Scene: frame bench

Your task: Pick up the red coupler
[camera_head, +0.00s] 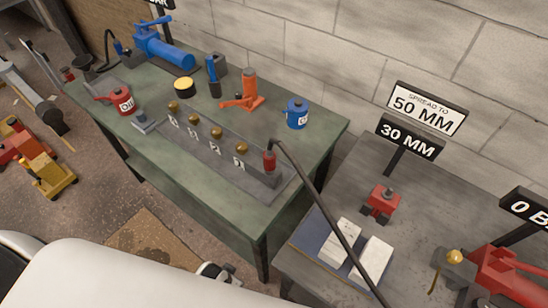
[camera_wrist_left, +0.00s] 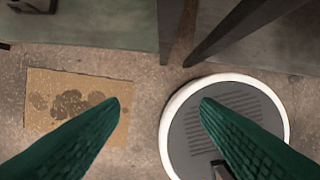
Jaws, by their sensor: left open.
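The red coupler (camera_head: 269,162) is a small red cylinder on the end of a black hose (camera_head: 318,200). It stands at the right end of the grey manifold block (camera_head: 215,150) on the green table, beyond several brass fittings. The hose arches from its top down toward the lower right. In the left wrist view my left gripper (camera_wrist_left: 160,103) is open and empty, its two green fingers spread above the floor. The coupler does not show there. My left fingers cannot be made out in the head view. My right gripper is not in view.
The green table (camera_head: 190,205) also bears a red oil can (camera_head: 122,101), an orange jack (camera_head: 249,92) and a blue can (camera_head: 297,113). A grey bench (camera_head: 300,265) stands to the right, across a gap. In the wrist view, table legs (camera_wrist_left: 170,25) stand near a round white-rimmed base (camera_wrist_left: 180,125).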

